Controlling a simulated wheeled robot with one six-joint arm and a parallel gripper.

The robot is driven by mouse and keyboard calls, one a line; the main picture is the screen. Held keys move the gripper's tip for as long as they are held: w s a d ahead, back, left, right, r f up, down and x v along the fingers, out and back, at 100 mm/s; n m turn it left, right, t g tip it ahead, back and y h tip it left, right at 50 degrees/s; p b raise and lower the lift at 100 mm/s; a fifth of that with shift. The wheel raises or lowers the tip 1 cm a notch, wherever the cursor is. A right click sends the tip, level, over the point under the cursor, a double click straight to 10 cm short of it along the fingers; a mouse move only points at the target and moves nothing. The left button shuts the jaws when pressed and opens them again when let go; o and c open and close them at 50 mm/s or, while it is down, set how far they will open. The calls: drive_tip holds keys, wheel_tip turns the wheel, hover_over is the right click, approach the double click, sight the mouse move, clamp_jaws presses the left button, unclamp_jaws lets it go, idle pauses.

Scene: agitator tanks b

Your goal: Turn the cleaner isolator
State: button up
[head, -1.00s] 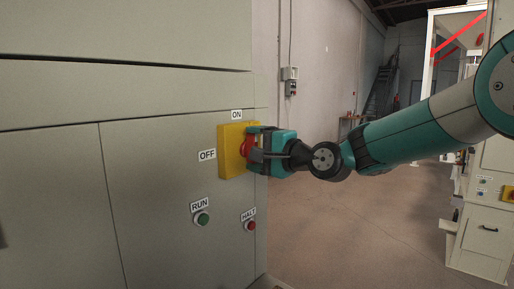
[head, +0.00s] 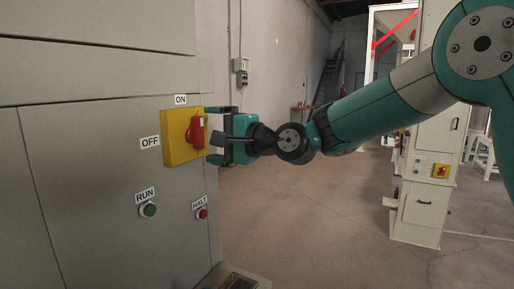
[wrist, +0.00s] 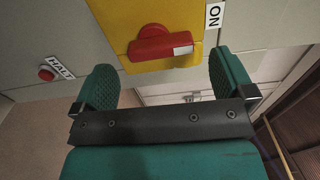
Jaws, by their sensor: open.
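The isolator is a yellow plate (head: 173,147) with a red handle (head: 195,134) on the grey cabinet. The handle stands upright, with a pale mark at its upper end, on the side of the ON label (head: 181,100). The OFF label (head: 150,142) is left of the plate. In the wrist view the red handle (wrist: 152,46) lies crosswise, its white mark towards the ON label (wrist: 214,16). My gripper (head: 214,136) is open and empty, just right of the handle and apart from it, with one finger above and one below its height.
A green RUN button (head: 148,209) and a red HALT button (head: 201,214) sit lower on the cabinet. A wall switch box (head: 241,70) is behind. Open floor (head: 310,220) lies right of the cabinet, with another machine (head: 420,200) beyond.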

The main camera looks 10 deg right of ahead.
drive_tip(key=b+v, duration=0.4)
drive_tip(key=v, duration=0.9)
drive_tip(key=shift+s+d+b, duration=0.2)
drive_tip(key=shift+b, duration=0.1)
drive_tip(key=s+a+f+n+g+h, duration=0.3)
drive_tip(key=s+f+n+g+h, duration=0.15)
drive_tip(key=s+f+n, duration=0.4)
drive_tip(key=s+d+f+n+g+h, duration=0.2)
drive_tip(key=s+d+f+n+g, duration=0.1)
drive_tip(key=s+f, duration=0.3)
drive_tip(key=s+d+f+n+g+h, duration=0.3)
drive_tip(key=s+f, duration=0.3)
drive_tip(key=s, duration=0.5)
drive_tip(key=shift+s+d, duration=0.2)
drive_tip(key=shift+d, duration=0.05)
drive_tip(key=shift+g+h, duration=0.25)
